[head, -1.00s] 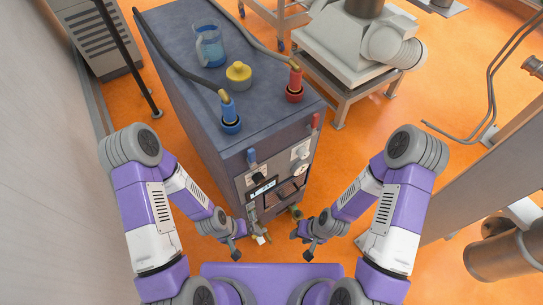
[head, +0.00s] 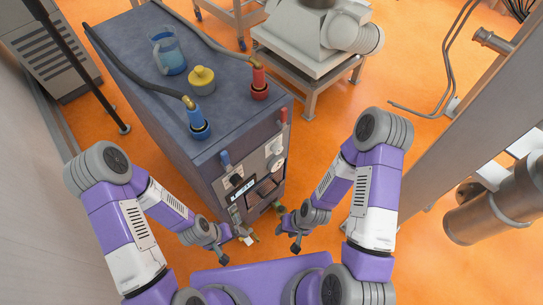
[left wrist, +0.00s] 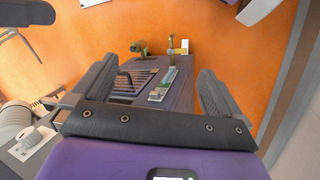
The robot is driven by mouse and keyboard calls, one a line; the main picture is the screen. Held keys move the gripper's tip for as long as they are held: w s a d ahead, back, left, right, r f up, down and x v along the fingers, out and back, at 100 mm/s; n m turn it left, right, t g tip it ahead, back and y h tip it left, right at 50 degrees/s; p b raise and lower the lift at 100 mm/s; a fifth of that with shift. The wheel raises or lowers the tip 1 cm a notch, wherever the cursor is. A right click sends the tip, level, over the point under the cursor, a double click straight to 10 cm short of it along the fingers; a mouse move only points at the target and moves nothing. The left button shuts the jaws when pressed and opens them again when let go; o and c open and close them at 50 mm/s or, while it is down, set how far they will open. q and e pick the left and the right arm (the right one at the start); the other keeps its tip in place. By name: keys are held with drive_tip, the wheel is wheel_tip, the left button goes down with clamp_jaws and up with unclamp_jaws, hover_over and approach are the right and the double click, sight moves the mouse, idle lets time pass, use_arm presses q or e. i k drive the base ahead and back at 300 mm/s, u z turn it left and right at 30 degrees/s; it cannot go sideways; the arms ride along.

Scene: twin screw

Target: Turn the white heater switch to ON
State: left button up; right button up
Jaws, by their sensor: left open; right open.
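The heater is a dark blue-grey cabinet (head: 165,100) with a control panel facing me. The panel carries a white round dial (head: 275,163), a black knob on a white plate (head: 236,180) and a lit display (head: 243,191). I cannot tell for certain which small part is the white heater switch. My left gripper (head: 232,245) is open and empty, low in front of the panel's left side. My right gripper (head: 287,229) is open and empty, to the right of the panel's lower part. In the left wrist view, the vent grille (left wrist: 138,79) shows between the open fingers.
A blue fitting (head: 198,122), a red fitting (head: 259,84), a yellow cap (head: 201,79) and a jug (head: 169,54) are on the cabinet top. Brass valves (left wrist: 140,47) stick out low on the front. A white machine (head: 310,40) stands behind right.

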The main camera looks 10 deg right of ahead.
sight(277, 148)
drive_tip(key=u, duration=0.75)
drive_tip(key=k, duration=0.85)
drive_tip(key=z, duration=0.85)
drive_tip(key=i, duration=1)
drive_tip(key=u, duration=0.05)
